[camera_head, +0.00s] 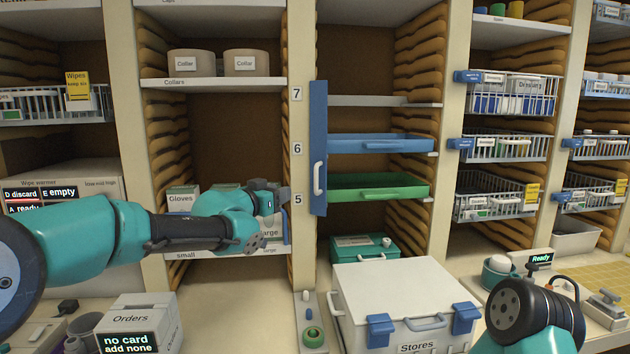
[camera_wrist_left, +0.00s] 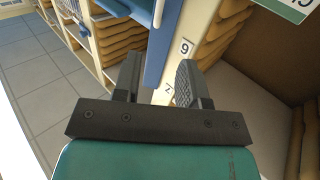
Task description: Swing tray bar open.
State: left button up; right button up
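The tray bar (camera_head: 318,150) is a tall blue upright bar with a white handle (camera_head: 317,178) low on its face. It stands along the left edge of the tray bay, beside the numbered post. A blue tray (camera_head: 380,144) and a green tray (camera_head: 378,187) sit to its right. My left gripper (camera_head: 277,217) is left of and below the handle, in front of the glove shelf. In the left wrist view its fingers (camera_wrist_left: 160,82) are apart with nothing held, and the blue bar (camera_wrist_left: 164,48) shows beyond them. My right gripper is out of view.
The glove shelf (camera_head: 215,252) lies behind my left gripper. A white Stores box (camera_head: 395,290) stands on the counter below the trays, with a teal case (camera_head: 362,249) behind it. My right arm (camera_head: 535,315) is at the lower right, beside the box.

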aim_at(315, 179)
pick_arm(q)
jog(key=x, duration=1.7)
jog(key=shift+w, duration=0.15)
jog(key=shift+c, duration=0.3)
grip_shut()
